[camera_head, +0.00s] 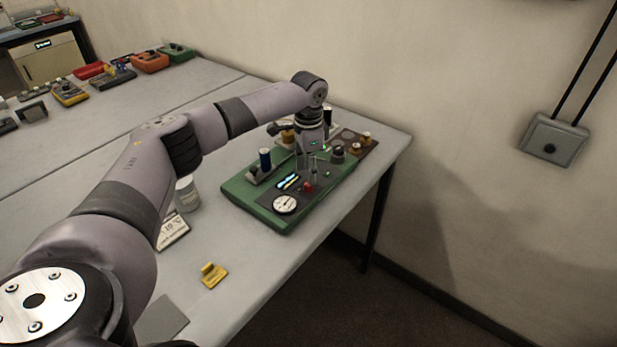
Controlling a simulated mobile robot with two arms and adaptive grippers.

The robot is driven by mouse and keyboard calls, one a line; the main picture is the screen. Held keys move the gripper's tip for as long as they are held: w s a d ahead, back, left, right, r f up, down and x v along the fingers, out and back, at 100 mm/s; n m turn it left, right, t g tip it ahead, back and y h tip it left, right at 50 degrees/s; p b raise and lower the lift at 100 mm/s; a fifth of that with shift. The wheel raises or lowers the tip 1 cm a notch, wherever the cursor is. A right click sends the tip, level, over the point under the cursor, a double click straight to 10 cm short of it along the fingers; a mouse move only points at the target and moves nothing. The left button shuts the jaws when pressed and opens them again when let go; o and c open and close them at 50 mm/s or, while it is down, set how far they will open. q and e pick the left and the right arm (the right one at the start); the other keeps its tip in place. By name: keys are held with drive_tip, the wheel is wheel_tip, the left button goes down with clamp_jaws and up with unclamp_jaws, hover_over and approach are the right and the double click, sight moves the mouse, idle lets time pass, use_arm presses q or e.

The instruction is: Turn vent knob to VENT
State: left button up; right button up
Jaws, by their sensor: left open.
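A green-based panel (243,203) lies on the grey table, with a round white gauge (285,204) at its near corner and a small red part (308,187) beside it. A dark round knob with a pale collar (338,154) stands towards the panel's right side. I cannot read any VENT label, and I cannot tell which part is the vent knob. My left gripper (314,172) points down over the middle of the panel, its thin fingers apart and close above the red part. Whether it touches anything is unclear. The gripper and wrist hide part of the panel behind them. My right gripper is out of view.
A white jar (187,193), a white card (173,232) and a yellow piece (213,275) are on the table nearer me. Brass-coloured parts (355,149) stand at right. Several devices sit at the far left.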

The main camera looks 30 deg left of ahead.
use_arm(q)
wheel_tip(320, 180, down, 4)
drive_tip(key=shift+r, duration=0.25)
drive_tip(key=shift+f, duration=0.4)
drive_tip(key=shift+c, duration=1.6)
clamp_jaws()
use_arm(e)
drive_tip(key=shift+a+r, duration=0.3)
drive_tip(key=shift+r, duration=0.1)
